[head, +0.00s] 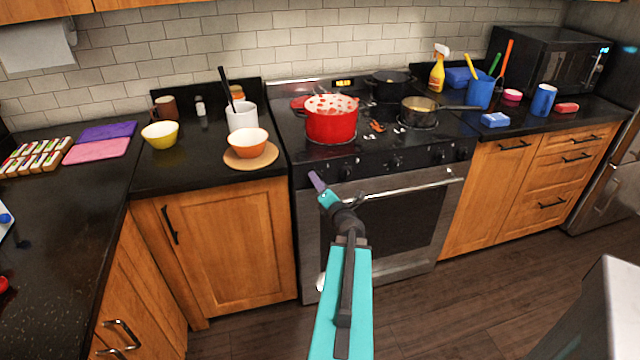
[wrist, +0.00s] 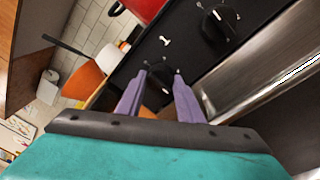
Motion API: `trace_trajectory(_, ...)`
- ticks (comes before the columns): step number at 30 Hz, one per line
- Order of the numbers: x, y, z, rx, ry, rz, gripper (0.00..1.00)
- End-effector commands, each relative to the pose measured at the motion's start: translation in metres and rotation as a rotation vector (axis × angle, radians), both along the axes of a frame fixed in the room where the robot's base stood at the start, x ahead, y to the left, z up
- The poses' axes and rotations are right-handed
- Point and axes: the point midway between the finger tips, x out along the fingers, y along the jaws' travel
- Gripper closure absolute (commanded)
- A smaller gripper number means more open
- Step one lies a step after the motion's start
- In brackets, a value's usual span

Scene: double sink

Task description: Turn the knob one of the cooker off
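The cooker (head: 375,225) has a black front panel with several black knobs. My gripper (head: 317,180) is at the left end of this panel, in front of the leftmost knob, which it largely hides in the head view. In the wrist view my gripper (wrist: 161,74) has its two purple fingers apart, with a dark knob (wrist: 157,92) showing between them. I cannot tell whether the fingers touch it. A second knob (wrist: 220,25) with a white mark lies up and right of the fingers; it also shows in the head view (head: 347,171).
A red pot (head: 331,124), a black pot (head: 388,88) and a pan (head: 420,112) stand on the cooktop. The oven handle (head: 405,188) runs below the knobs. An orange bowl (head: 248,141) sits on the counter left of the cooker. The floor before the oven is clear.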

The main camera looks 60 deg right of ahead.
Motion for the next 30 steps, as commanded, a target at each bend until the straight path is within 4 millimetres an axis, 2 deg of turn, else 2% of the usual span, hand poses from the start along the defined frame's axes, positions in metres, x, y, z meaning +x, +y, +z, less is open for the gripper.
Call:
trace_trajectory(1,-0.0001,-0.0002,-0.0003,0.000,0.001,-0.001,0.80)
trace_trajectory(3,-0.0001,-0.0002,-0.0003,0.000,0.001,-0.001,0.89)
trace_trajectory(17,-0.0004,0.0001,-0.0018,-0.060,0.051,0.000,0.89)
trace_trajectory(30,-0.0008,0.0000,-0.0026,-0.311,0.261,0.000,0.89)
